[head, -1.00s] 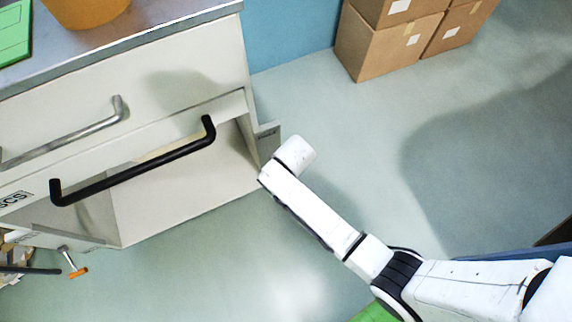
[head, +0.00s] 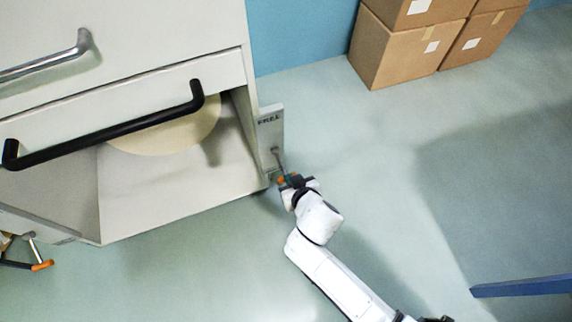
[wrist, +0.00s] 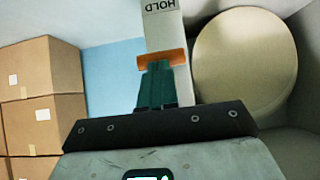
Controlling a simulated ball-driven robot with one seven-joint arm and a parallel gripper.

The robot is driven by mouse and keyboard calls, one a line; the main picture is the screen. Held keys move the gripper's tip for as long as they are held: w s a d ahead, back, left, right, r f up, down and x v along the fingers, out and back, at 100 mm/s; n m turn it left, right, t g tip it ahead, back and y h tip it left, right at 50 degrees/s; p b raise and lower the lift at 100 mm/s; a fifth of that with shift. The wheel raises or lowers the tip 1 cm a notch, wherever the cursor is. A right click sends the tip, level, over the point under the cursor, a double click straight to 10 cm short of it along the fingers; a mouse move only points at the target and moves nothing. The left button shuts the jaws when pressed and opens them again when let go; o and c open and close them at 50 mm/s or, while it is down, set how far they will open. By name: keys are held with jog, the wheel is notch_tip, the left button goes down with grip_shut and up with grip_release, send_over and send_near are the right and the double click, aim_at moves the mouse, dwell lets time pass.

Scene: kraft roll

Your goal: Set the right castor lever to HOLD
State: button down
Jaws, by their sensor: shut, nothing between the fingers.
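The right castor lever (head: 279,160) is a thin metal rod with an orange end, on a grey plate (head: 270,128) at the cabinet's right lower corner. In the head view the rod slants down from the plate, and the lettering near the plate's top looks like FREE. In the wrist view the orange end (wrist: 161,60) lies across the tips of my gripper (wrist: 156,72), and HOLD reads upside down on the plate (wrist: 162,25) beyond. My gripper (head: 289,181) is shut and empty at the lever's end. Whether it touches is unclear, and the rod is hidden in the wrist view.
The cabinet has a black handle (head: 105,125) and an open lower bay with a pale round roll end (head: 165,136). Another orange-tipped lever (head: 41,265) is at lower left. Cardboard boxes (head: 405,50) stand by the blue wall.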

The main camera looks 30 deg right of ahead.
notch_tip(320, 180, down, 7)
jog(key=t+b, duration=0.1)
jog(key=b, duration=0.9)
jog(key=shift+w+t, duration=0.25)
jog(key=shift+t, duration=0.05)
jog(key=shift+d+f, duration=0.1)
jog(key=shift+f, duration=0.05)
